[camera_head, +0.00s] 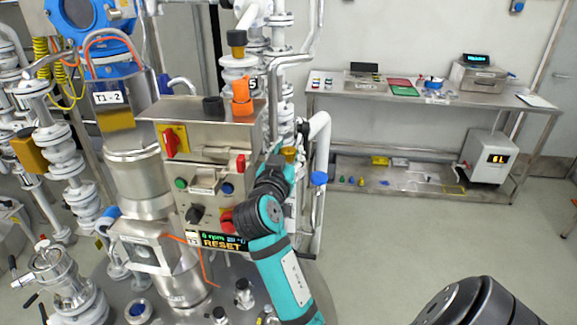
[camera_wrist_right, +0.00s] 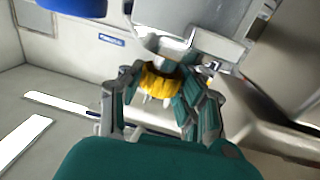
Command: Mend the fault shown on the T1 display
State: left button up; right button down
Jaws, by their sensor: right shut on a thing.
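The display (camera_head: 222,241) on the front of the steel control box (camera_head: 205,133) reads "RESET", with a smaller line above that looks like "0 rpm 20 °C". A tag "T1-2" (camera_head: 108,98) is on the vessel to the left. My right gripper (camera_wrist_right: 160,90) is shut on a yellow ridged piece (camera_wrist_right: 157,78), just under a metal housing (camera_wrist_right: 185,30); I cannot tell whether they touch. In the head view the yellow piece (camera_head: 289,153) shows at the right of the box, with the fingers mostly hidden behind my wrist. My left gripper is not in view.
The box carries a red switch (camera_head: 170,142), a green button (camera_head: 181,183), a blue button (camera_head: 228,188) and a black knob (camera_head: 195,214). White pipes (camera_head: 318,150) stand close to my right arm. A steel bench (camera_head: 430,98) is at the back right; the floor before it is clear.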

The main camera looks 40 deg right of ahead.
aim_at(288, 149)
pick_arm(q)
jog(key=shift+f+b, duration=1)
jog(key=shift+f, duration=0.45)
pick_arm(e)
jog(key=c, duration=2.1)
grip_release()
jog(key=shift+m+g+h, duration=0.7)
jog(key=shift+m+g, duration=0.1)
jog(key=shift+g, duration=0.3)
jog(key=shift+o, duration=0.2)
jog(key=shift+r, duration=0.15)
jog(key=o, duration=1.2)
notch_tip(288, 149, up, 10)
jog(key=shift+w+f, duration=0.1)
